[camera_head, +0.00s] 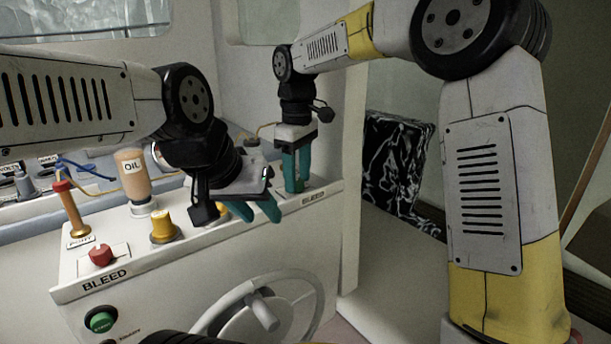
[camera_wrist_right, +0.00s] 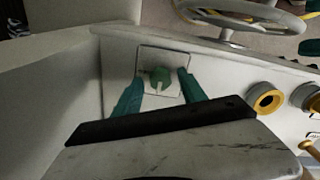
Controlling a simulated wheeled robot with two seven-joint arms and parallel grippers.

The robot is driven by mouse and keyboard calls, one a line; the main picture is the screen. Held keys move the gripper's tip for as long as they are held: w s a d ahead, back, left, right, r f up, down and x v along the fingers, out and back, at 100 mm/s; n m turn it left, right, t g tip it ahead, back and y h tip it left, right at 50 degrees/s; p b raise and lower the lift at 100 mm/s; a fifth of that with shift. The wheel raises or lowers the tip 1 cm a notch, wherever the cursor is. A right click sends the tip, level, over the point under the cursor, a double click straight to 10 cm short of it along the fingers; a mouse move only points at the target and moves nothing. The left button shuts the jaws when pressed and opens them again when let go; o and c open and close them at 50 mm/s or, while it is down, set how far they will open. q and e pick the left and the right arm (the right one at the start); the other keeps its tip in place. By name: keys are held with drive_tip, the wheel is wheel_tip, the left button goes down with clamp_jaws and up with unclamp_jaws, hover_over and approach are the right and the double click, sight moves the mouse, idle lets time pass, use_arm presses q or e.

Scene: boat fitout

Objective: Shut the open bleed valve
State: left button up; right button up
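A green valve knob (camera_wrist_right: 160,80) on a square plate shows in the right wrist view, between the fingertips of my right gripper (camera_wrist_right: 160,77). The fingers are open, with a visible gap on each side of the knob. In the head view my right gripper (camera_head: 293,172) points down at the console's right end by a BLEED label (camera_head: 314,197); its fingers hide the knob there. A red knob (camera_head: 103,255) on a plate sits at the left end above another BLEED label (camera_head: 105,280). My left gripper (camera_head: 258,211) is open and empty over the console's front edge.
The console (camera_head: 165,285) also carries a yellow knob (camera_head: 163,228), an OIL bottle (camera_head: 133,172), a red-topped lever (camera_head: 70,208) and a green button (camera_head: 101,320). A steering wheel (camera_head: 265,312) projects from its front. A dark patterned block (camera_head: 393,170) stands to the right.

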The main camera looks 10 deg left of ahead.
sight(298, 180)
wheel_tip(298, 180, up, 8)
drive_tip(key=shift+f, duration=0.1)
idle(0.6)
